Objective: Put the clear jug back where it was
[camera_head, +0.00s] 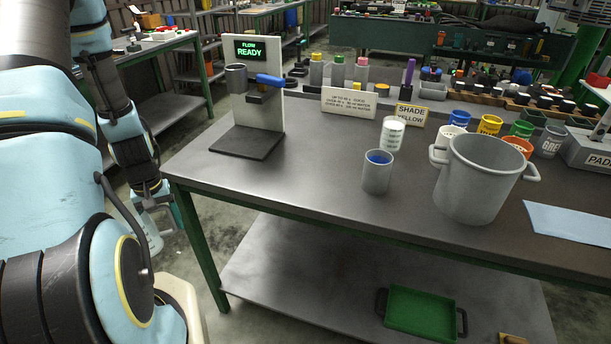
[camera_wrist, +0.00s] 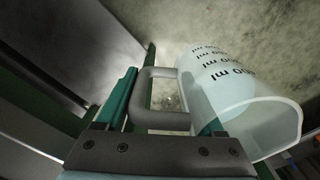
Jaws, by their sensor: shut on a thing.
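The clear jug (camera_wrist: 238,100) has black ml marks and a pale handle (camera_wrist: 160,120). My gripper (camera_wrist: 165,110) is shut on the handle, with teal fingers either side of it in the wrist view. The jug looks tilted there. In the head view my gripper (camera_head: 160,202) hangs low at the left, off the table's left end, and the jug (camera_head: 150,236) shows partly behind it, beside the table leg. The jug's contents cannot be made out.
A dispenser (camera_head: 258,95) reading "FLOW READY" stands on the table's left end (camera_head: 210,172). A grey cup with blue inside (camera_head: 377,178), a marked clear beaker (camera_head: 392,136) and a big grey pot (camera_head: 475,185) stand to its right. The table's front left is clear.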

